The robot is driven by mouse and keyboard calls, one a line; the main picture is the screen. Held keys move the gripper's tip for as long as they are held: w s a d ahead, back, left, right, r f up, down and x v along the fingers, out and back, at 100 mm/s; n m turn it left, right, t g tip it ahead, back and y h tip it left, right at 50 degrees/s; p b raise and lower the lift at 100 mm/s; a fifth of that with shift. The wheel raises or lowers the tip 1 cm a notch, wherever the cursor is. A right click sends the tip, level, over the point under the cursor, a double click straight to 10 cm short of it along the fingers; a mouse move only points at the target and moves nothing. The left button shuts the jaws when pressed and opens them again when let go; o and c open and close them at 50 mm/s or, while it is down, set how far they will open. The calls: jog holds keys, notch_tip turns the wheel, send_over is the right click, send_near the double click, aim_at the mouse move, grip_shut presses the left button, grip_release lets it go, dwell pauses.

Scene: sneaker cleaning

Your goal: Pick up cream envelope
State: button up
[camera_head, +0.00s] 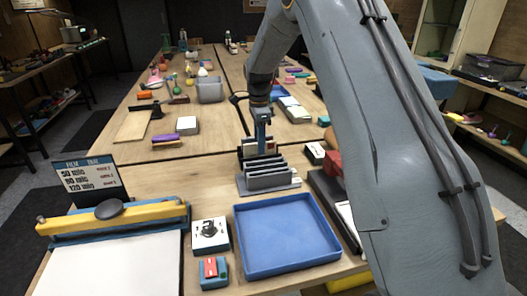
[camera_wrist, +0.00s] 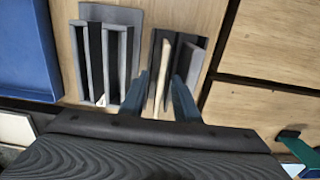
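A slim cream item, likely the cream envelope (camera_wrist: 159,78), stands on edge in the rear part of a dark slotted rack (camera_wrist: 105,60) in the wrist view. My gripper (camera_wrist: 162,88) points down over it, with one blue finger on each side. Gaps show between the fingers and the cream item, so my gripper looks open around it. In the head view my gripper (camera_head: 263,133) is at the back of the rack (camera_head: 262,183). A pale patch shows beneath it there, but the envelope is mostly hidden by the fingers and dividers.
A blue tray (camera_head: 287,236) lies in front of the rack. A red item (camera_head: 334,162) and a small white-topped box (camera_head: 315,153) stand to the right. A grey bin (camera_head: 210,90) is farther back. Bare wood (camera_head: 215,165) lies left of the rack.

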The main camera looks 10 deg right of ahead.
jog(key=shift+f, duration=0.1)
jog(key=shift+c, duration=0.4)
grip_shut()
jog(key=shift+d, duration=0.1)
